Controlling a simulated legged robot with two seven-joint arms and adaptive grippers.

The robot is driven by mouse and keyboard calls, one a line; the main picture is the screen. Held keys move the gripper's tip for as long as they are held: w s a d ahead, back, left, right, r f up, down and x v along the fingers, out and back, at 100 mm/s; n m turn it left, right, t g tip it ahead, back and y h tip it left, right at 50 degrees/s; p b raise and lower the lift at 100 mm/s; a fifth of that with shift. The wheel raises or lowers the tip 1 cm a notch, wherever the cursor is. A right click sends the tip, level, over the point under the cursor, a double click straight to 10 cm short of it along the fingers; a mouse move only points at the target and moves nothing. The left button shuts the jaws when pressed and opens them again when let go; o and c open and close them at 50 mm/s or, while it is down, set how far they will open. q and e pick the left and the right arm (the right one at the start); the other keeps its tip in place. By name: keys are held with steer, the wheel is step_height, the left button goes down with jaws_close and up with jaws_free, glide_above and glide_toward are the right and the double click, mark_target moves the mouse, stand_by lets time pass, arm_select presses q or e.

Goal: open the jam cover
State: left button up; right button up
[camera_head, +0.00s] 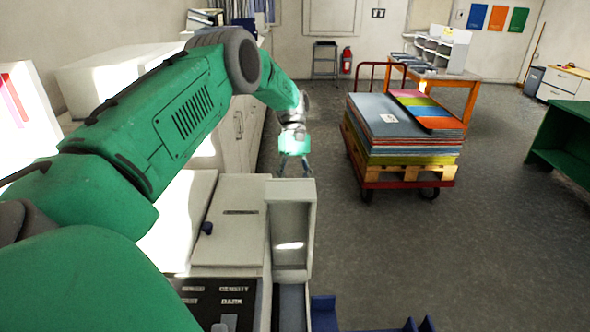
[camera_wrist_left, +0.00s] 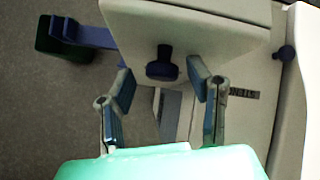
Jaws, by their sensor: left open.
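The beige machine (camera_head: 228,240) stands below my left arm. In the left wrist view, a pale cover panel (camera_wrist_left: 190,35) carries a dark blue knob (camera_wrist_left: 162,65). My left gripper (camera_head: 294,172) is open just beyond the machine's upright pale housing (camera_head: 291,222). In the left wrist view its fingertips (camera_wrist_left: 160,82) are spread on either side of the knob, with visible gaps and no clear contact. In the head view that knob is hidden. My right gripper is out of view.
A second dark blue knob (camera_head: 207,228) sits on the machine's top, near a dark label (camera_head: 241,212). A cart with stacked coloured sheets (camera_head: 405,125) stands to the right. Pale cabinets (camera_head: 235,130) line the left wall. Grey floor (camera_head: 390,255) is open right of the machine.

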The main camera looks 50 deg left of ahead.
arm_select(q)
steer(key=w+v, duration=0.1)
steer(key=v, duration=0.6)
steer(key=shift+a+f, duration=0.3)
steer(key=shift+d+r, duration=0.1)
stand_by(0.3)
